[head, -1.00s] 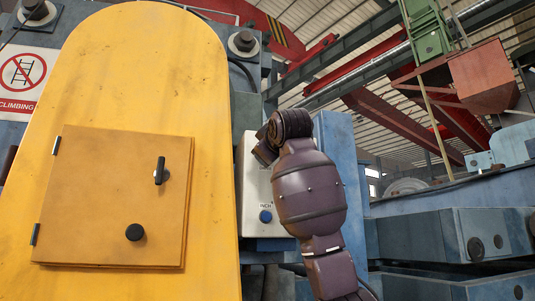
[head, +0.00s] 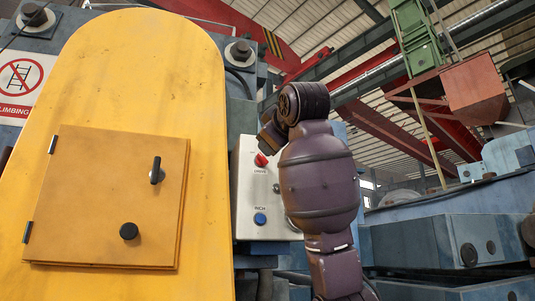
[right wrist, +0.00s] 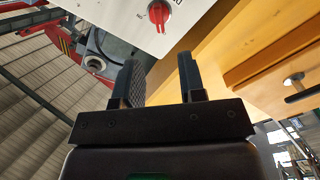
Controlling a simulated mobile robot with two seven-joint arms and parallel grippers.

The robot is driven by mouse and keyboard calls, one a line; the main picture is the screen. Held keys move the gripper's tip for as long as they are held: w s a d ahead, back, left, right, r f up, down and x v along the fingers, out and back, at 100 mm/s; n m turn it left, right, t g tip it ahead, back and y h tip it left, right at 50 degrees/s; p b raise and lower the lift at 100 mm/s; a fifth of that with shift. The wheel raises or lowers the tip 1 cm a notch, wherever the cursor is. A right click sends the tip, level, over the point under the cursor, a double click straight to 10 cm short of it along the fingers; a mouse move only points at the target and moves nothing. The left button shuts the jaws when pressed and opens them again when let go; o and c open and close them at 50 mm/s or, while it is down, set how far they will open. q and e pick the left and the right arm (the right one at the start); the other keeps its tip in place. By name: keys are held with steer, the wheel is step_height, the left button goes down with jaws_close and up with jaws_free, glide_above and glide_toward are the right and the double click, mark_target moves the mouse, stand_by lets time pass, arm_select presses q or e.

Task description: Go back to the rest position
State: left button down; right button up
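In the right wrist view my right gripper (right wrist: 160,78) is open, its two dark fingers apart with nothing between them. A white control panel (right wrist: 118,14) with a red switch (right wrist: 158,14) shows just beyond the fingertips; the fingers are apart from the switch. In the head view my right arm stands raised in front of the right part of the panel (head: 246,190) and hides some of it. The red switch (head: 261,160) and a blue button (head: 260,219) are visible left of the arm. My left gripper is out of view.
A large yellow cover (head: 130,70) with a hinged yellow door (head: 100,198) fills the left. The door has a black handle (head: 156,170) and a black knob (head: 129,231). Blue machinery (head: 450,240) stands at the right. Open space shows above and right of the arm.

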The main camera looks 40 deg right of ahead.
steer(key=shift+v, duration=0.8)
